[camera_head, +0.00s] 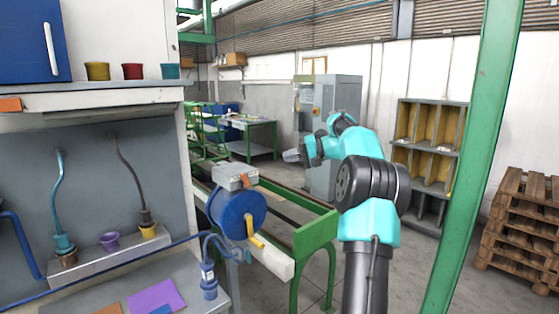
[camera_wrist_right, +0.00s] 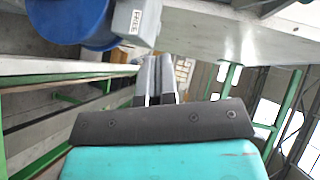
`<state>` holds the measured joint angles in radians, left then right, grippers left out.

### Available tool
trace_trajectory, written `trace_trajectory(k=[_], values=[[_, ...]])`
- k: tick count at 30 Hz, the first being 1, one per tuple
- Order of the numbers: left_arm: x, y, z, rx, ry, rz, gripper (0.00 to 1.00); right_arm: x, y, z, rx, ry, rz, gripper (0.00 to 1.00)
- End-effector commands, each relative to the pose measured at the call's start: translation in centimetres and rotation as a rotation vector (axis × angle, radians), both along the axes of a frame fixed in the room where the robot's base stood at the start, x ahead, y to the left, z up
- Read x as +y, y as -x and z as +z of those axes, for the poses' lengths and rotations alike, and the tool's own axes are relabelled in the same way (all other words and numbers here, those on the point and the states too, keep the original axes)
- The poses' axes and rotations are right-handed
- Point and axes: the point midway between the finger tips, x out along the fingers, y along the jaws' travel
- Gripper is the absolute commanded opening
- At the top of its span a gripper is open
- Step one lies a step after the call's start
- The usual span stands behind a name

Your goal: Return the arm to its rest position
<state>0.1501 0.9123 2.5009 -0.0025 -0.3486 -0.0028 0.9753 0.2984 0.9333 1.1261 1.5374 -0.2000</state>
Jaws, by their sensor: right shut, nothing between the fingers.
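My right arm rises from the bottom of the head view, and its gripper (camera_head: 291,155) points left in free air, right of and above the blue drum-shaped unit (camera_head: 236,212). In the right wrist view the two fingers (camera_wrist_right: 155,80) lie close together, shut with nothing between them. The blue unit also shows at the top left there (camera_wrist_right: 70,18), with a grey box (camera_wrist_right: 136,20) marked "FREE" beside it. The gripper appears apart from both. My left gripper is not in view.
A grey workbench with hoses and small cups (camera_head: 109,241) stands at the left. A green post (camera_head: 474,160), yellow-backed shelves (camera_head: 426,135) and stacked pallets (camera_head: 522,225) are at the right.

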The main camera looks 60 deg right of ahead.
Motion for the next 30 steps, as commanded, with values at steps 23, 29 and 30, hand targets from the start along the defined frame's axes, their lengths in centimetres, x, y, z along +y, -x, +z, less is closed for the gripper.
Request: trace_trajectory(k=[23,29,30], values=[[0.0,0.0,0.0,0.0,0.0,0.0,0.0,0.2,-0.5,-3.1,0.132,-0.064,-0.093,0.0],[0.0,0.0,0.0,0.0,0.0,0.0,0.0,1.2,-0.8,-10.1,0.403,-0.148,-0.309,0.0],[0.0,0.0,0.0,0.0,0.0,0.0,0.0,1.5,-0.6,-11.6,0.456,-0.155,-0.357,0.0]])
